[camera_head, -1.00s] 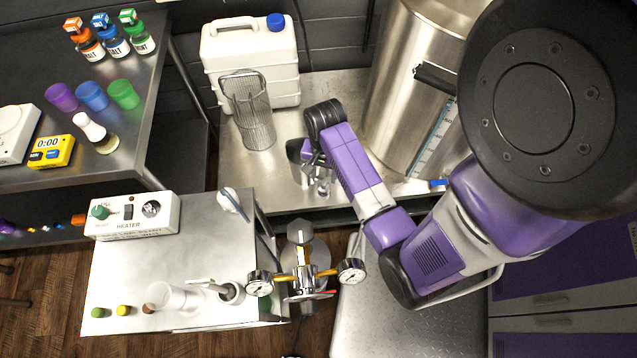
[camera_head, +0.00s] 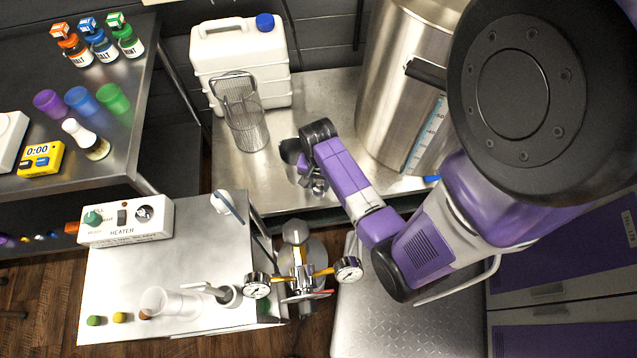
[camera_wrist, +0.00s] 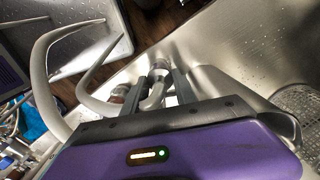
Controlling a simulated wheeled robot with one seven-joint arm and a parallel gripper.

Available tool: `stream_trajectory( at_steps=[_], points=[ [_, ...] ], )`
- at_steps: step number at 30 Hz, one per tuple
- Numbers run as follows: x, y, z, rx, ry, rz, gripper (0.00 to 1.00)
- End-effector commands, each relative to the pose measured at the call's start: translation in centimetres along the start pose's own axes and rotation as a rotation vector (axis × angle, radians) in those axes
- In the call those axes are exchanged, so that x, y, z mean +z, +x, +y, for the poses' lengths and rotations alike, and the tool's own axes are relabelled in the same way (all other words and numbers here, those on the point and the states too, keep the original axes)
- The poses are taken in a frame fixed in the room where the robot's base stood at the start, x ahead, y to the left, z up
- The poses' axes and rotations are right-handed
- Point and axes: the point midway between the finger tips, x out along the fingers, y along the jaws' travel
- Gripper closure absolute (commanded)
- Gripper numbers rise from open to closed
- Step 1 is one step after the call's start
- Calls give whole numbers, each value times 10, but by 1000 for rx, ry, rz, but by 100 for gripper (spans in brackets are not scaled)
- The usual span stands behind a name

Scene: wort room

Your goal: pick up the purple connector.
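I cannot clearly make out a purple connector. A small purple piece (camera_head: 7,240) lies at the far left edge of the head view, below the upper bench, too small to identify. My gripper (camera_wrist: 158,88) shows in the wrist view with its two grey fingers apart. A curved metal pipe fitting (camera_wrist: 157,75) appears between or just beyond them; I cannot tell if they touch it. In the head view my gripper is at the front of the steel table, mostly hidden by my purple wrist, beside a metal cup (camera_head: 291,153).
The steel table (camera_head: 330,95) holds a white jerrycan (camera_head: 240,70), a wire basket (camera_head: 245,120) and a large steel kettle (camera_head: 400,90). A regulator with gauges (camera_head: 303,278) stands in front. The cart (camera_head: 190,260) carries a heater box (camera_head: 125,222) and glassware.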

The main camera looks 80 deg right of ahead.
Motion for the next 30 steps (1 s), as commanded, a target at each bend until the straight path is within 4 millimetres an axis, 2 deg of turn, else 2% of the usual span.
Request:
stream_trajectory(
  at_steps=[1, 2, 3, 12, 17, 23, 30],
  points=[
    [0, 0, 0, 0, 0, 0, 93],
    [0, 0, 0, 0, 0, 0, 99],
    [0, 0, 0, 0, 0, 0, 100],
    [0, -1, 0, 0, 0, 0, 100],
    [0, -10, -1, -2, -1, 2, 100],
    [0, -35, -1, -3, 0, 3, 100],
    [-1, -78, -1, -3, -1, 3, 100]
  ],
)
